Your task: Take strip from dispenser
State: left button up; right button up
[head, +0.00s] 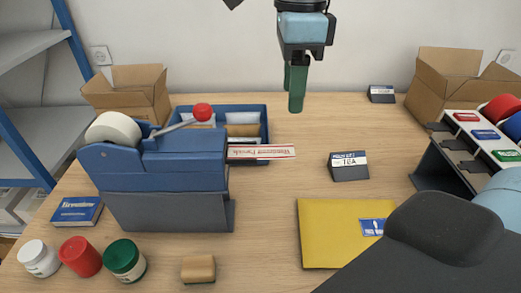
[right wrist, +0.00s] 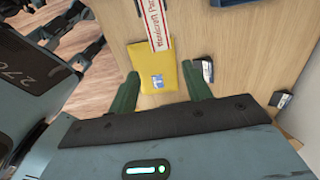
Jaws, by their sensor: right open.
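The blue dispenser (head: 185,160) stands on the left of the counter, with a white tape roll (head: 113,130) and a red-knobbed lever (head: 203,112). A white strip with red edges and print (head: 262,152) sticks out of its right side. The strip also shows at the top of the right wrist view (right wrist: 157,25). My right gripper (head: 291,98) is above the back of the counter, beyond the strip and apart from it. In the right wrist view its green fingers (right wrist: 160,70) are spread with nothing held between them. My left gripper is not seen.
A yellow envelope (head: 335,225) lies to the right of the dispenser, near a small dark label stand (head: 349,166). A blue tray (head: 262,130) sits behind the dispenser. Jars (head: 80,257) and a tan block (head: 198,268) are in front. Open boxes (head: 130,95) stand at the back.

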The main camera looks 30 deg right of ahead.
aim_at(287, 151)
notch_tip(287, 151, down, 9)
jog(key=b, duration=0.3)
jog(key=shift+f+b, duration=0.1)
jog(key=shift+b, duration=0.25)
jog(key=shift+f+b, duration=0.65)
jog(key=shift+f, duration=0.15)
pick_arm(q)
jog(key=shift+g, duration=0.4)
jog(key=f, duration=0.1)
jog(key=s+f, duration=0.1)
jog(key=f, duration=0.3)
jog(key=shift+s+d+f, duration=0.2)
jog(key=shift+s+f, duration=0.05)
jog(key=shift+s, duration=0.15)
pick_arm(e)
jog(key=shift+f, duration=0.15)
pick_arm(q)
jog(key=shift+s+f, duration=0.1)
pick_arm(e)
jog(key=c, duration=0.5)
